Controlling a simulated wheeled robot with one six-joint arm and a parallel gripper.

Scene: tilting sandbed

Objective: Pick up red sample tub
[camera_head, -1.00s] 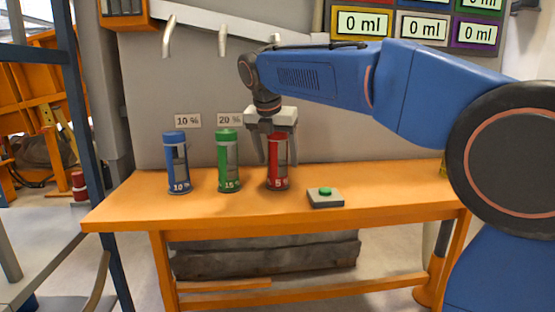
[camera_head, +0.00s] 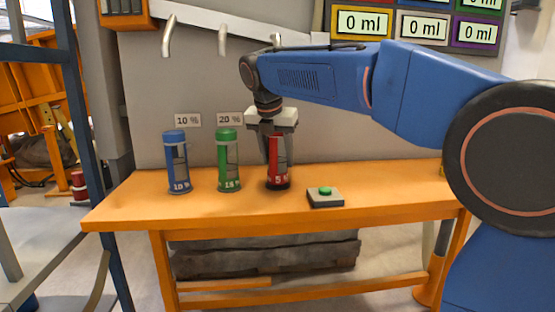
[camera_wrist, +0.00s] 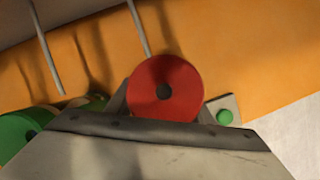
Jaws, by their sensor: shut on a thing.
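The red sample tub (camera_head: 278,172) stands upright on the orange table (camera_head: 380,190), labelled "5" at its lower part. My gripper (camera_head: 274,148) points down from above and is shut on the upper part of the red tub. In the wrist view the tub's round red top (camera_wrist: 165,88), with a dark centre, sits between the fingers. The tub's base appears to be on the table or very close to it; I cannot tell which.
A green tub (camera_head: 228,160) and a blue tub (camera_head: 177,162) stand to the left. A grey box with a green button (camera_head: 325,192) lies just right of the red tub. Metal spouts (camera_head: 222,40) stick out of the wall above. The table's right part is mostly clear.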

